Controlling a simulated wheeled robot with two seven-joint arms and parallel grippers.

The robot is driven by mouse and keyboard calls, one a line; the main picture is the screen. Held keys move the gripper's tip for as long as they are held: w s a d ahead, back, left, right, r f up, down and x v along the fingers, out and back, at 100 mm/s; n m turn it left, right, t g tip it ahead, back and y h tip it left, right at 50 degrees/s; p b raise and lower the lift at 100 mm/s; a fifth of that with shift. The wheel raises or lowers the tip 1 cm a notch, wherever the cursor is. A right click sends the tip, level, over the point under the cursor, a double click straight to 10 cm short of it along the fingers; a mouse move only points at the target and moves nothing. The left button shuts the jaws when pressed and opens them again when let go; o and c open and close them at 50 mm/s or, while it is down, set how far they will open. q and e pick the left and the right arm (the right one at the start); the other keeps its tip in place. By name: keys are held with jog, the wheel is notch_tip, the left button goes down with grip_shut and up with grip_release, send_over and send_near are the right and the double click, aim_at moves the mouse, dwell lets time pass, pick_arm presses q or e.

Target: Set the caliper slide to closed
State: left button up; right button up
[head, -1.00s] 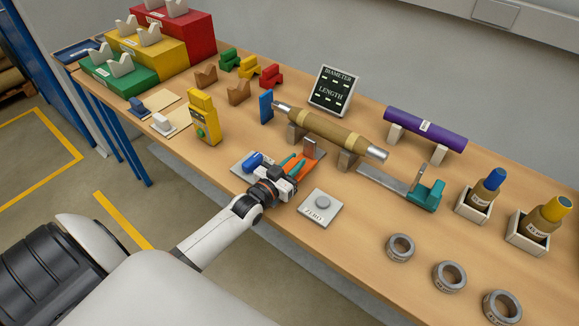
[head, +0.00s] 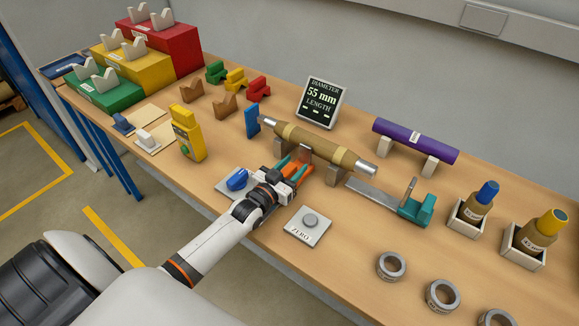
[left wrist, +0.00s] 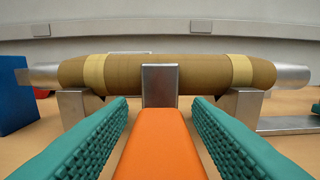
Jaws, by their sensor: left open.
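The caliper's orange slide (head: 301,170) lies in front of the tan bushing (head: 314,145). In the left wrist view the orange slide (left wrist: 158,150) points straight at the bushing (left wrist: 205,77), and its upright metal jaw plate (left wrist: 160,86) stands against or very near the bushing's middle. My left gripper (head: 291,166) is open, with one teal padded finger on each side of the orange slide. In the wrist view gaps show between slide and fingers. The display (head: 322,101) reads "DIAMETER 55 mm"; its length line shows dashes. My right gripper is not in view.
A grey ZERO pad (head: 308,225) with a round button lies right of my left gripper. A grey plate with a blue piece (head: 237,179) is at its left. A teal slide (head: 417,210) on a metal rail, a purple roll (head: 415,141) and bottles in holders stand further right.

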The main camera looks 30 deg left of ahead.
pick_arm(q)
jog(key=shift+s+f, duration=0.15)
jog(key=shift+s, duration=0.15)
jog(key=s, duration=0.3)
jog(key=s+b, duration=0.1)
jog(key=s, duration=0.3)
jog(key=s+a, duration=0.1)
jog(key=s, duration=0.3)
jog(key=shift+s+r+b, duration=0.2)
jog(key=shift+b, duration=0.1)
jog(key=shift+s+f, duration=0.1)
